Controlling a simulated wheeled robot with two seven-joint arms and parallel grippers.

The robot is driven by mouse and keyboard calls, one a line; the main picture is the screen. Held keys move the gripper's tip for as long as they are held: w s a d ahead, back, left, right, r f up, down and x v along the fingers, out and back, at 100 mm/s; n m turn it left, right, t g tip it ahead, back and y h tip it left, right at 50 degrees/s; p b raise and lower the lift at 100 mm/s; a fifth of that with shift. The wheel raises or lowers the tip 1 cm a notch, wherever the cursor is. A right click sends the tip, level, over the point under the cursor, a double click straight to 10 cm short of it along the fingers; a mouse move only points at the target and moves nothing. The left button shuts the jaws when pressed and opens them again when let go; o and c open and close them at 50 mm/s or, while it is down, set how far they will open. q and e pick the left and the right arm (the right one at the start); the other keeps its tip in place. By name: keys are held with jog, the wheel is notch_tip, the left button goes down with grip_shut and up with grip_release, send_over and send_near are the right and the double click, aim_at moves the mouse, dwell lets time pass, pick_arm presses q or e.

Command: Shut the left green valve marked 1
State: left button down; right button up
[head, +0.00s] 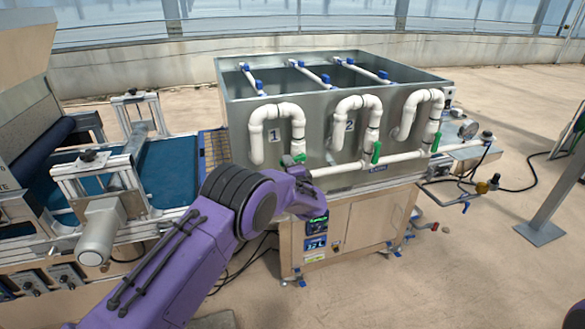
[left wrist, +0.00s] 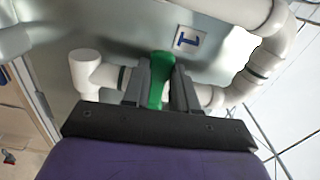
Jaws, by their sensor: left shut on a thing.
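The left green valve handle (left wrist: 158,80) sits on the white pipe below the plate marked 1 (left wrist: 186,40). In the left wrist view its green lever stands between the two dark fingers of my left gripper (left wrist: 160,88), which are shut on it. In the head view my left gripper (head: 292,160) is at the valve, under the plate marked 1 (head: 274,136). My purple arm and the gripper hide most of the valve there. My right gripper is not in view.
Two other green valves, the middle one (head: 376,152) and the right one (head: 436,141), hang on the grey tank's (head: 315,125) white pipes. A conveyor (head: 170,170) stands at the left. Open floor (head: 480,270) lies to the right.

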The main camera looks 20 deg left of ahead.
pick_arm(q)
jog(key=shift+r+m, duration=0.3)
jog(key=shift+m, duration=0.2)
jog(key=c, duration=0.9)
grip_release()
jog(key=b+v, duration=0.2)
jog(key=v, duration=0.8)
jog(key=shift+s+d+b, duration=0.15)
jog(key=shift+s+b, duration=0.1)
jog(key=shift+b, duration=0.05)
